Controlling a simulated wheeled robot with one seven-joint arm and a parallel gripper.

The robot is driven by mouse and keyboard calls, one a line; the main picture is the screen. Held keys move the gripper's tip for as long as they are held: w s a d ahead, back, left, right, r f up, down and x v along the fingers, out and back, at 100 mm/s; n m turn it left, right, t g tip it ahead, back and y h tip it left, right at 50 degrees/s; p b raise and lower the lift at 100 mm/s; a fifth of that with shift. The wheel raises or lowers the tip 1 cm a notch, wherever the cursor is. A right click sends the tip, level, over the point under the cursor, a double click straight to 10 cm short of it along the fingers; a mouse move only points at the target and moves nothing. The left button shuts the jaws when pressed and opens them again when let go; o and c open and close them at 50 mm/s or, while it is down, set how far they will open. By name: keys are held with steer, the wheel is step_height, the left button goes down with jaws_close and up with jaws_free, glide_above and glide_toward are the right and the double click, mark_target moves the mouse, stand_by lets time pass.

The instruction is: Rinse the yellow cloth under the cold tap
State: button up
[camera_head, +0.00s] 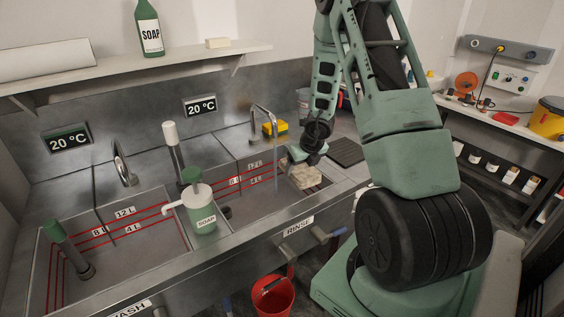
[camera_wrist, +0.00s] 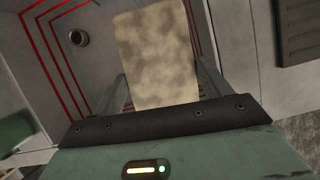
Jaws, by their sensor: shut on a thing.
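My gripper (camera_head: 299,157) is shut on a mottled pale yellow-beige cloth (camera_head: 304,177). The cloth hangs below the fingers at the right end of the rinse basin (camera_head: 232,165). In the wrist view the cloth (camera_wrist: 155,55) spreads out between and beyond the two fingers, over the basin with red level lines. The rinse tap (camera_head: 265,111) arches over the basin, to the left of the gripper. A thin pale vertical line shows under its spout; I cannot tell whether it is water. The cloth appears to the right of this line, apart from it.
A yellow-and-dark block (camera_head: 276,128) sits behind the rinse basin. A soap dispenser (camera_head: 201,212) stands between the two basins. The wash basin (camera_head: 128,257) with its tap (camera_head: 122,163) is at left. A dark ribbed mat (camera_head: 346,151) lies right of the rinse basin. A red bucket (camera_head: 272,297) stands below.

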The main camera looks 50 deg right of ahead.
stand_by(0.4)
steer(key=shift+s+r+p, duration=0.2)
steer(key=shift+s+r, duration=0.8)
steer(key=shift+s, duration=0.25)
steer(key=shift+s+r+p, duration=0.15)
steer(key=shift+s+r, duration=0.85)
steer(key=shift+s, duration=0.2)
steer(key=shift+s, duration=0.15)
